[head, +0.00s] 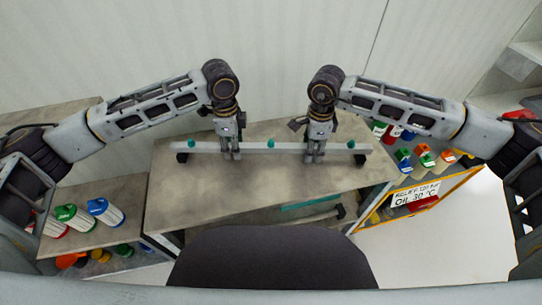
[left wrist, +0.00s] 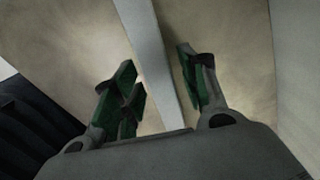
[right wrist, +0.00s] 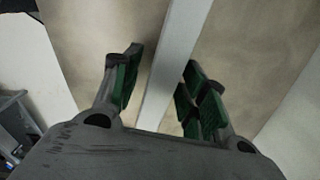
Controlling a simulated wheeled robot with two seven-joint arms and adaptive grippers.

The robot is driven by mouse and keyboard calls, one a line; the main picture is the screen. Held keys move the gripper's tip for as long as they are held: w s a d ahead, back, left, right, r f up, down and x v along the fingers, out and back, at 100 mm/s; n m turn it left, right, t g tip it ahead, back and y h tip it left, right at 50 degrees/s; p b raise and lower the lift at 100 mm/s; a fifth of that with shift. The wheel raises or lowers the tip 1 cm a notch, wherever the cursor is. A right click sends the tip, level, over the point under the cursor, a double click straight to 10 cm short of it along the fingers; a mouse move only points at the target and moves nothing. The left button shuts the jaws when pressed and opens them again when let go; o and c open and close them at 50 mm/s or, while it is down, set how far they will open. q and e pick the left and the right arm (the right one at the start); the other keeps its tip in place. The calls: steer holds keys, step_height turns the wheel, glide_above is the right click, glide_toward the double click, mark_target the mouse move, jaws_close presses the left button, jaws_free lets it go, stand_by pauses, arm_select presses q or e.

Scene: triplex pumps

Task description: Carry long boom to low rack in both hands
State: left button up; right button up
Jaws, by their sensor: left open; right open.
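I cannot tell for certain which structure is the low rack.
Below the bench front (head: 200,205) a teal strip (head: 310,205) and a dark-ended bar (head: 339,212) show partly. Coloured canisters (head: 75,217) stand on a shelf at left. A yellow-edged shelf with a sign (head: 415,195) is at right. Clear floor (head: 440,245) lies at lower right.

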arm_select(q)
step_height(320, 180, up, 11)
stand_by(0.6)
arm_select(e)
steer(key=shift+r, duration=0.1)
step_height(320, 180, up, 12)
stand_by(0.9)
stand_by(0.6)
